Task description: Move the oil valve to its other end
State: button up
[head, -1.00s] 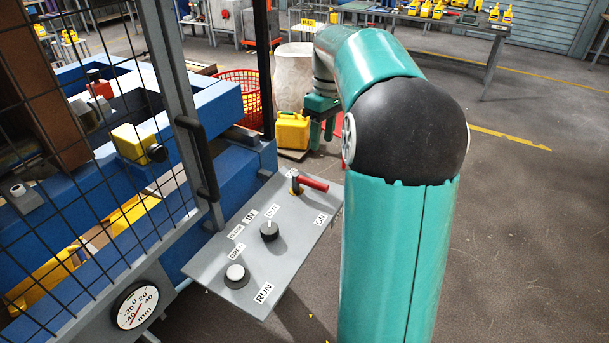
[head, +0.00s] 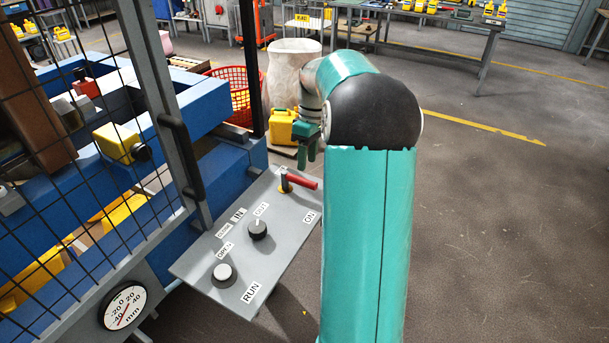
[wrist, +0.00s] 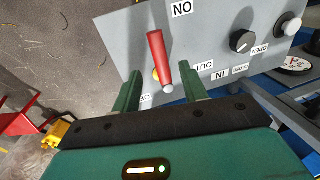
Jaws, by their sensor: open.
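The oil valve (head: 302,182) is a red lever on a yellow-based stem at the far right corner of a grey control panel (head: 205,268). Its red handle points right in the head view, on the side of the ON label (head: 309,217). In the wrist view the red handle (wrist: 158,55) points up the picture toward the ON label (wrist: 181,9), with a silver knob at its near end. My gripper (head: 307,155) hangs just beyond and above the valve. In the wrist view its green fingers (wrist: 160,78) are open, one on each side of the lever's near end, with no visible contact.
The panel also carries a black knob (head: 258,229) and a pale button (head: 223,273). A mesh guard with a black handle (head: 181,158) stands left. A yellow jerry can (head: 283,126), red basket (head: 238,92) and pale bin (head: 290,62) stand behind. Floor at right is clear.

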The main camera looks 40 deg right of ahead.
aim_at(305, 179)
jog(key=f, duration=0.4)
jog(key=a+f, duration=0.1)
jog(key=f, duration=0.1)
jog(key=shift+s, duration=0.15)
grip_shut()
